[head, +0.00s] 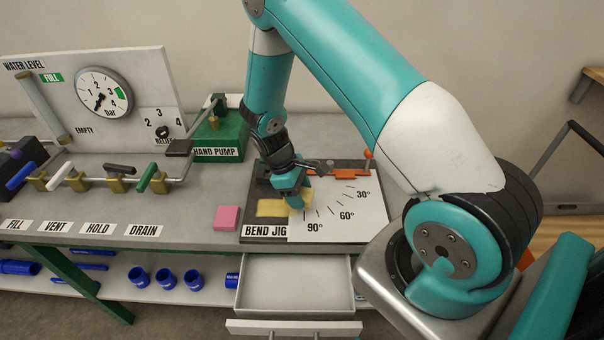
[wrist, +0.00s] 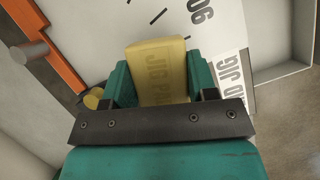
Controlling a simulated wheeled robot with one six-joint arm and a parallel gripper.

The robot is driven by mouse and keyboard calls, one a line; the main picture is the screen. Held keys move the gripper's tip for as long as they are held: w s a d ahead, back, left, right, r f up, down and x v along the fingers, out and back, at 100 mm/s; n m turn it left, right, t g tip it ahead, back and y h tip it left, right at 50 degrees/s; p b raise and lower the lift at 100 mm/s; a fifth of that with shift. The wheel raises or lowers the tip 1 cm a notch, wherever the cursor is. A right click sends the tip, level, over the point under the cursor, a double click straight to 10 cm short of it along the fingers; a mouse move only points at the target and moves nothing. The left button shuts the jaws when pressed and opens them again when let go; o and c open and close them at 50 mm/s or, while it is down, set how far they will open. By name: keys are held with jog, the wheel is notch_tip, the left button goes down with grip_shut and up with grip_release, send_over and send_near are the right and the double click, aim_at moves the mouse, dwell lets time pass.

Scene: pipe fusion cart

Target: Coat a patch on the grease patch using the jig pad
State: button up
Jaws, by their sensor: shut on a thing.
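My gripper (head: 296,196) is over the bend jig board (head: 249,223), pointing down. It is shut on the yellow jig pad (wrist: 158,72), which sits between the teal fingers in the wrist view with its lettering facing the camera. In the head view the lower end of the pad (head: 295,202) shows just under the fingers. A flat yellow grease patch (head: 270,208) lies on the dark part of the board, just left of the pad and partly hidden by the gripper. I cannot tell whether the pad touches the surface.
An orange lever bar (head: 325,176) runs along the back of the jig, and also shows in the wrist view (wrist: 52,52). A pink block (head: 227,218) lies left of the board. An open, empty drawer (head: 294,284) juts out below. The hand pump (head: 222,135) stands behind left.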

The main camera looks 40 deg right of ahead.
aim_at(307, 194)
jog(key=shift+w+r+p, duration=0.1)
jog(key=shift+r+p, duration=1.7)
jog(key=shift+r, duration=0.8)
jog(key=shift+f, duration=0.1)
